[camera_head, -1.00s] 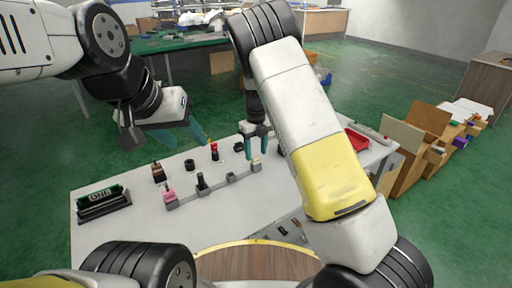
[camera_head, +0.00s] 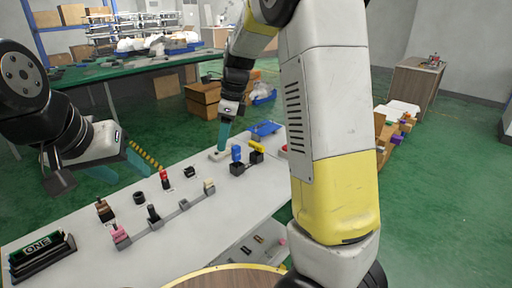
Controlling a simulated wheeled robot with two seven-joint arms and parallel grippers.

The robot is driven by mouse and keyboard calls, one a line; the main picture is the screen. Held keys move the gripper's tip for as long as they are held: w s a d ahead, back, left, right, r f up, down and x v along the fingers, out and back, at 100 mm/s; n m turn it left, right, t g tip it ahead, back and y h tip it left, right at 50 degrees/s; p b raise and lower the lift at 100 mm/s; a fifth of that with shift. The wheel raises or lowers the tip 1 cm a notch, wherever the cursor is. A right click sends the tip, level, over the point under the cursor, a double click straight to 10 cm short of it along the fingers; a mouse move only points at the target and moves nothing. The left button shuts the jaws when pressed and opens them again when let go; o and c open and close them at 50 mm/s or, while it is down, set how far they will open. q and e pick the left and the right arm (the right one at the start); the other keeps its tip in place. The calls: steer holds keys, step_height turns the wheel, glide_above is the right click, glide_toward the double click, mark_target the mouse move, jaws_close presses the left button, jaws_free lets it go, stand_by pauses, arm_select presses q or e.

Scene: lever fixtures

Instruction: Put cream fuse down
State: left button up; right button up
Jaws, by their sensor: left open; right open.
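A small cream block (camera_head: 209,186), which looks like the cream fuse, stands upright at the right end of a grey rail fixture (camera_head: 183,205) on the white table. My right gripper (camera_head: 220,151) is beyond it, pointing down at a pale low base (camera_head: 216,156) further back on the table. Its teal fingers overlap in this view; whether they touch the base I cannot tell. I see nothing clearly between them. My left gripper (camera_head: 124,170) is open and empty, in the air over the left part of the table.
On the rail stand a pink block (camera_head: 120,235) and a black peg (camera_head: 153,213). A red-topped peg (camera_head: 165,177) stands behind. Near my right gripper are a blue cylinder (camera_head: 236,153), a yellow cylinder (camera_head: 256,147) and a blue tray (camera_head: 265,129). My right arm hides the table's right side.

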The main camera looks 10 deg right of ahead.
steer(key=s+d+r+n+t, duration=0.1)
steer(key=s+d+r+n, duration=0.1)
steer(key=s+n, duration=0.5)
steer(key=s+d+r+n+t, duration=0.2)
steer(key=s+d+r+n, duration=0.1)
steer(key=s+n, duration=0.4)
steer(key=s+d+r+n+t, duration=0.2)
steer(key=s+n, duration=0.5)
steer(key=s, duration=0.3)
steer(key=shift+d+r+n, duration=0.3)
steer(key=shift+r+n, duration=0.05)
steer(key=shift+n, duration=0.05)
